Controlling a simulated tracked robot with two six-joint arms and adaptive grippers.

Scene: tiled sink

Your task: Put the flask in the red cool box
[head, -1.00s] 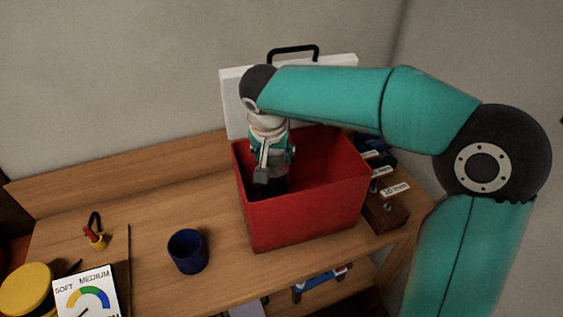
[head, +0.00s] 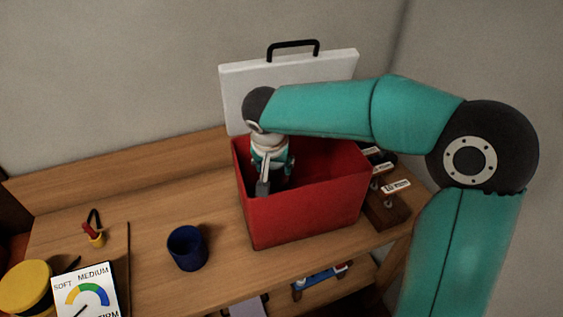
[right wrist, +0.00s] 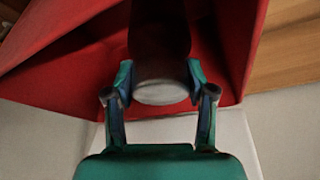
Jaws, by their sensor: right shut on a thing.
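The red cool box (head: 310,207) stands open on the wooden bench, with its white lid (head: 285,88) upright behind it. My right gripper (head: 268,180) points down inside the box, near its left side. In the right wrist view, my right gripper (right wrist: 160,92) is shut on the flask (right wrist: 160,94). Its pale round end shows between the fingers, and its dark body extends into the shadow of the box. In the head view the flask is mostly hidden by the gripper and the box wall. I cannot tell if it touches the box floor. My left gripper is out of view.
A blue cup (head: 188,248) stands left of the box. A wooden block with labels (head: 392,207) adjoins the box on the right.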

